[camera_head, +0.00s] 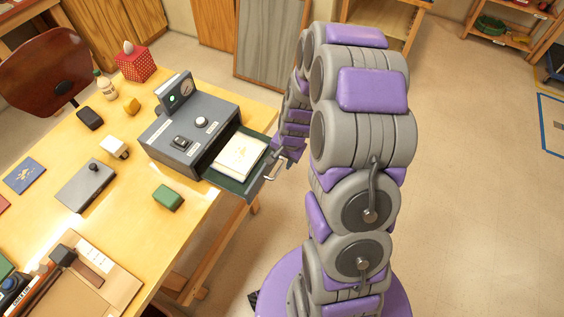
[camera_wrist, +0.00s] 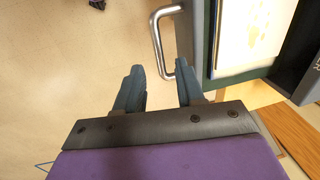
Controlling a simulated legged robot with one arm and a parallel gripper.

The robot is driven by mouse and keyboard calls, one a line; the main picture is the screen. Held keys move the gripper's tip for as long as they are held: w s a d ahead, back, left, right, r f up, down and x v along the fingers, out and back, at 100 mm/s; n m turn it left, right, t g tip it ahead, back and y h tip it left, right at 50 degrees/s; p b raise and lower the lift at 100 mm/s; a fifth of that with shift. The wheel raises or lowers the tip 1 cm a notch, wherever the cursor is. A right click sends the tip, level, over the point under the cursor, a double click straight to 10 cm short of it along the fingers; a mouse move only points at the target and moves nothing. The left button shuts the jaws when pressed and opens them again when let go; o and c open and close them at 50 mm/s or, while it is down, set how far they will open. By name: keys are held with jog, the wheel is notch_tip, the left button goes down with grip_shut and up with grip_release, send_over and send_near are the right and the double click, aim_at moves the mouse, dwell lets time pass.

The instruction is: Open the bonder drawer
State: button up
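The bonder (camera_head: 190,135) is a grey box-shaped machine with a dial on the table. Its drawer (camera_head: 228,184) stands pulled out toward my arm, with a cream-white block (camera_head: 240,157) lying in it. The drawer's silver bar handle (camera_head: 277,168) is on its front; it also shows in the wrist view (camera_wrist: 157,38). My gripper (camera_wrist: 158,72) is open, its two blue-grey fingers apart. In the wrist view the handle's lower end appears between the fingertips, close to the right one; I cannot tell whether they touch. In the head view my arm partly hides the gripper beside the drawer front.
The wooden table (camera_head: 150,195) also bears a green block (camera_head: 168,197), a grey plate with a knob (camera_head: 86,186), a blue booklet (camera_head: 24,175) and a red tissue box (camera_head: 135,64).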

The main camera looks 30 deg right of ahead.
notch_tip(320, 180, up, 14)
jog(key=s+p, duration=0.1)
jog(key=s, duration=0.1)
jog(key=shift+d+f, duration=0.15)
jog(key=shift+d, duration=0.25)
jog(key=s+a+r+n+g, duration=0.1)
jog(key=s+a+r+n, duration=0.2)
jog(key=s, duration=0.5)
jog(key=s+a+r+n+g+b, duration=0.1)
jog(key=s+a+r+n, duration=0.2)
jog(key=s, duration=0.6)
jog(key=s+a+r+n+g+h+b, duration=0.1)
jog(key=s+a+r+n, duration=0.2)
jog(key=s, duration=0.6)
jog(key=shift+a+n, duration=0.8)
jog(key=shift+a, duration=0.45)
